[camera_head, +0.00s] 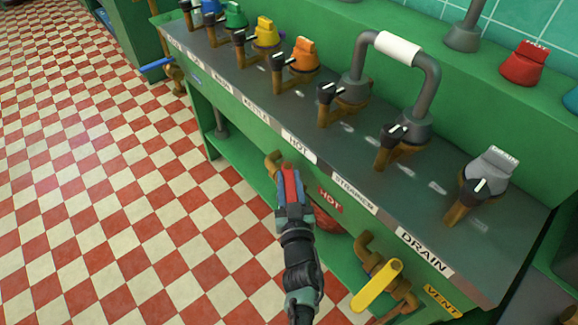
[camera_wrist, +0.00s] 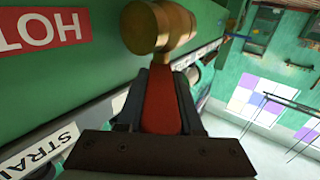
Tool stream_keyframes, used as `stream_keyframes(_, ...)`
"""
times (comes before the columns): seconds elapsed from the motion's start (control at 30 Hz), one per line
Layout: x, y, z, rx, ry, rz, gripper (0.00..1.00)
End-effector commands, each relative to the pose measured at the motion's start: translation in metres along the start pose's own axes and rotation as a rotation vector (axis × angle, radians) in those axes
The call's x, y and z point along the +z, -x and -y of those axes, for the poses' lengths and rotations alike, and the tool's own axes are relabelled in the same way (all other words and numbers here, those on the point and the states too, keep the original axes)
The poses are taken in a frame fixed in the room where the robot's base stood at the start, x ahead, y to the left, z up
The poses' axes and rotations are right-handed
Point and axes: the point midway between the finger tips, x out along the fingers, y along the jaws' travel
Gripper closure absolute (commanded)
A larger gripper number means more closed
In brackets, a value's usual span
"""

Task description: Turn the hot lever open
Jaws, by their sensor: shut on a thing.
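The hot lever (camera_head: 290,182) is a red handle below the front edge of the counter. My gripper (camera_head: 289,190) is shut on it, with one finger on each side. In the wrist view the red lever (camera_wrist: 161,105) runs between the fingers of my gripper (camera_wrist: 159,92) up to its brass valve body (camera_wrist: 157,27). In the head view part of that brass valve (camera_head: 273,162) shows just beyond the gripper. A red HOT label (camera_head: 330,200) is on the cabinet front to the right of the gripper. The gripper hides part of the lever.
A yellow lever on brass pipework (camera_head: 378,284) sticks out at the lower right, by the VENT label (camera_head: 442,301). A blue lever (camera_head: 157,64) is at the upper left. Knobs line the counter (camera_head: 300,120). The checkered floor (camera_head: 110,190) to the left is clear.

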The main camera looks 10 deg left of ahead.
Motion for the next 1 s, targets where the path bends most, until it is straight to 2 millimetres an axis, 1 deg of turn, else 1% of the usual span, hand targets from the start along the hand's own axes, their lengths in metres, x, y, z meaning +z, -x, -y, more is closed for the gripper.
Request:
stream_keyframes(0.03,-0.007,0.0,-0.008,0.0,0.001,0.0,1.0)
stream_keyframes(0.6,0.0,0.003,-0.01,-0.148,-0.007,0.0,1.0)
stream_keyframes(1.0,0.004,0.005,-0.01,-0.196,-0.013,0.007,1.0)
